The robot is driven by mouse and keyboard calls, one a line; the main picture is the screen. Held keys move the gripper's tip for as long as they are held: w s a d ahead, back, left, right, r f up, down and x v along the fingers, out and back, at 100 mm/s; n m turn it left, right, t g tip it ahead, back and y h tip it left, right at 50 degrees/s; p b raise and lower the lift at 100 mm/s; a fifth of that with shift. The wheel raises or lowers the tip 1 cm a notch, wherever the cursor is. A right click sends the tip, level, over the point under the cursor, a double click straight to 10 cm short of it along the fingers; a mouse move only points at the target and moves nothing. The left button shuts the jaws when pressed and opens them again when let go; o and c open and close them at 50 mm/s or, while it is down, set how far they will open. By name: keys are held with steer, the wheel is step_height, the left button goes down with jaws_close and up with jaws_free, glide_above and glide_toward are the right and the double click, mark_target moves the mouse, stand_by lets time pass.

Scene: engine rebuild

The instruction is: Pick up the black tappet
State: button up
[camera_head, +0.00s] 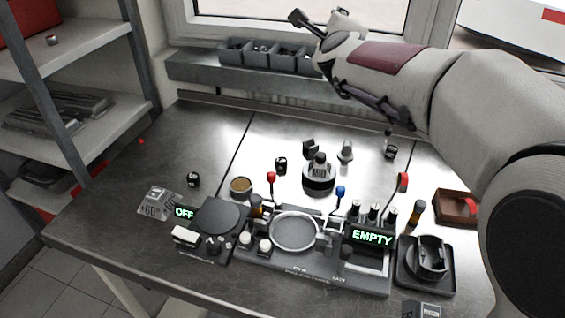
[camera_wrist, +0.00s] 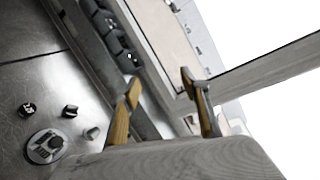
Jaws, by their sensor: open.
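Several small black parts stand on the metal bench, and I cannot tell for sure which is the black tappet. One black cylinder with a white mark (camera_head: 281,165) stands behind the round dish; another (camera_head: 193,180) is at the left. A plain black piece (camera_head: 310,148) stands farther back, and a dark one (camera_head: 391,151) is at the right. The wrist view shows a marked black piece (camera_wrist: 27,109) and a plain black piece (camera_wrist: 70,111) at lower left. My gripper (camera_head: 318,15) is raised near the window, open and empty, its fingers (camera_wrist: 160,80) well away from these parts.
A round piece with a dark top (camera_head: 319,180) and a pale metal part (camera_head: 346,151) stand mid-bench. A fixture with an EMPTY display (camera_head: 372,238) fills the front. Bins (camera_head: 235,53) line the back ledge. The bench's left side is mostly clear.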

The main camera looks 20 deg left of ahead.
steer(key=w+a+f+m+t+h, duration=0.1)
steer(key=w+a+f+m+h, duration=0.1)
steer(key=w+a+f+m, duration=0.4)
steer(key=m+g+h, duration=0.5)
steer(key=m+h, duration=0.4)
steer(key=m, duration=0.8)
glide_toward(278, 162)
steer(key=shift+x, duration=1.05)
steer(key=shift+w, duration=0.15)
steer(key=shift+x, duration=1.15)
steer(key=shift+d, duration=0.1)
steer(key=shift+x, duration=2.6)
